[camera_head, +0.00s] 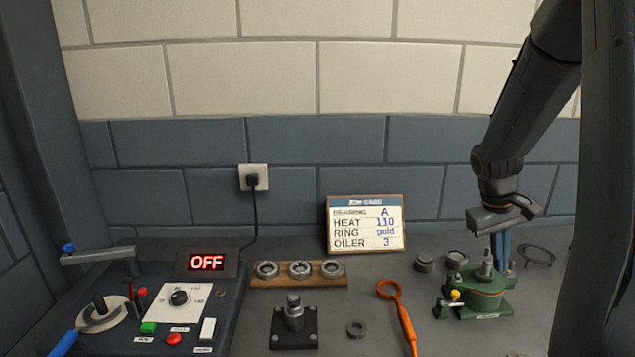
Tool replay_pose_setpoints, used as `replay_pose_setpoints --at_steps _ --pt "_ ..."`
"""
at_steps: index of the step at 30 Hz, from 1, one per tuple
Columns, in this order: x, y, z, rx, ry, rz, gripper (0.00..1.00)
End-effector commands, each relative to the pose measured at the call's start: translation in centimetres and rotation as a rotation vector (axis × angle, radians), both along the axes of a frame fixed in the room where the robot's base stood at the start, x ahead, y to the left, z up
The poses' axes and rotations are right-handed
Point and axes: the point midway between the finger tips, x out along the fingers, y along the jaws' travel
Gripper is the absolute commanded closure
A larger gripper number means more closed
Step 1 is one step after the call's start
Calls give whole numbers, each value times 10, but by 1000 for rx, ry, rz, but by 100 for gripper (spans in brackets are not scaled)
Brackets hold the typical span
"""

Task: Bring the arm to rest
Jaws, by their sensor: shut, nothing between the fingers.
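My arm comes down from the upper right, and my gripper (497,240) points downward at the right of the bench. It is shut and empty, just above and behind the green fixture (483,294). The fixture has a grey post on top and a small yellow knob at its left. The fingertips are partly hidden behind the fixture, and I cannot tell whether they touch it.
A control box (150,305) with an OFF display stands at left. A wooden rack (333,279) holds three rings.

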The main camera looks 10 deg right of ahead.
Motion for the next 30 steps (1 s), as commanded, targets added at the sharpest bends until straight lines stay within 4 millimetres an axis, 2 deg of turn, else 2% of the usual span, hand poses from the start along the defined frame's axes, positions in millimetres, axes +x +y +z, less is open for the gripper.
replay_pose_setpoints --at_steps 5,6,9,12,15,18,20,30 --pt "-8 99 -10 85 -48 48 100" --pt "-15 126 -13 109 -59 58 100" --pt "-36 188 -21 169 -86 77 100" --pt "-62 238 -29 221 -104 89 100" --pt "-86 272 -35 259 -116 95 100" --pt "-102 292 -39 282 -122 94 100" --pt "-107 298 -40 289 -125 93 100" --pt "-109 300 -40 292 -126 91 100"
